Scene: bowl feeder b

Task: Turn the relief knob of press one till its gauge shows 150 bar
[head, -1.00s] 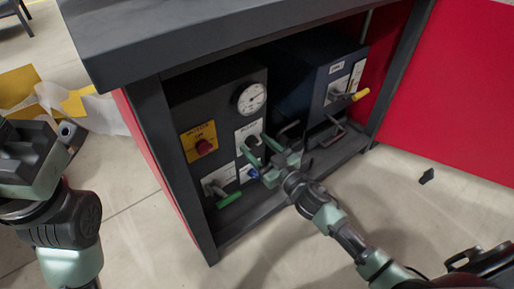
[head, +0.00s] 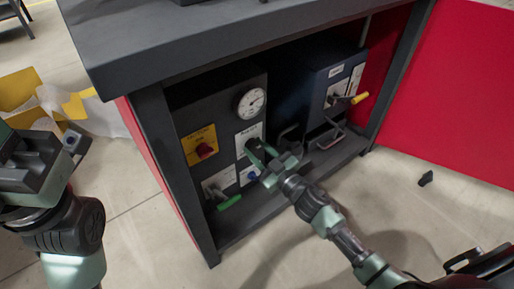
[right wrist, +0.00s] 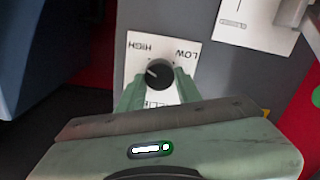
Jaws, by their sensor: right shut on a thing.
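The black relief knob (right wrist: 160,72) shows in the right wrist view on a white plate (right wrist: 141,48) marked HIGH and LOW, upside down there. My right gripper (right wrist: 160,86) has a green finger on either side of the knob and is shut on it. In the head view the right gripper (head: 256,150) reaches the left unit's front and mostly covers the knob. The round white gauge (head: 251,101) sits above; its reading is too small to tell. My left gripper (head: 72,142) is at the left edge, away from the cabinet; its jaws are unclear.
A yellow plate with a red switch (head: 205,151) is left of the knob. Below are a green-handled lever (head: 229,202) and a blue knob (head: 252,174). A second unit with a yellow-handled lever (head: 359,98) stands to the right. The dark bench top (head: 250,30) overhangs both.

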